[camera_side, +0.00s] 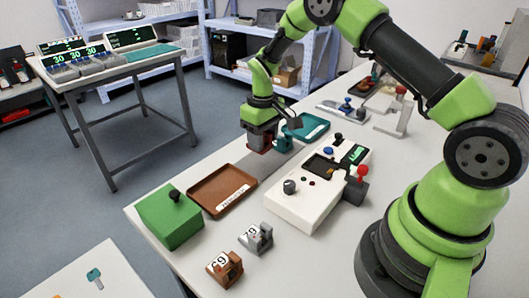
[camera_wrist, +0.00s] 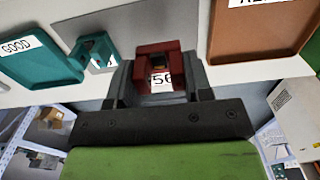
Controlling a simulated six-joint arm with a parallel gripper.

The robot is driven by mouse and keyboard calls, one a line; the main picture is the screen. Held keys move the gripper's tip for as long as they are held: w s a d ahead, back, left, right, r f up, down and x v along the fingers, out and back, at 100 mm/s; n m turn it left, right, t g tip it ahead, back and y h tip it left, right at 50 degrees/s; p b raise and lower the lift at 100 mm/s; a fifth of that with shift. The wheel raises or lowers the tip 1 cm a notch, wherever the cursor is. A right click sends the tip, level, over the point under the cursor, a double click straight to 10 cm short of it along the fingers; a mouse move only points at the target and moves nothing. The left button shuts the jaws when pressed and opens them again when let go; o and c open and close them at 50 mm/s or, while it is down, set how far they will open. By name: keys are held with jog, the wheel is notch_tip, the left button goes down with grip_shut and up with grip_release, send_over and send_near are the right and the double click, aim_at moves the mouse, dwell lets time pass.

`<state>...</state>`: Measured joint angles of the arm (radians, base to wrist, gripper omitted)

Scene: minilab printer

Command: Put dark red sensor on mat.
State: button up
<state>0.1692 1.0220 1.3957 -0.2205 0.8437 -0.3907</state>
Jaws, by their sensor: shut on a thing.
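The dark red sensor (camera_wrist: 157,62) is between the two fingers of my gripper (camera_wrist: 158,88) in the wrist view, with a white number label facing the camera. In the side view the dark red sensor (camera_side: 257,149) shows only partly below my gripper (camera_side: 262,138). The gripper is shut on it. The sensor is at the far bench edge by the mat's far end. I cannot tell whether it touches the surface.
A teal sensor (camera_side: 283,144) stands close beside the gripper, near the teal tray (camera_side: 318,128). The brown tray (camera_side: 222,187), green box (camera_side: 172,222) and white device (camera_side: 315,200) with knobs are around. A brown sensor (camera_side: 226,268) and a grey sensor (camera_side: 258,238) stand in front.

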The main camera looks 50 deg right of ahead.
aim_at(263, 164)
jog(key=shift+f, duration=2.3)
jog(key=shift+f, duration=0.2)
jog(key=o, duration=0.9)
jog(key=shift+r, duration=0.15)
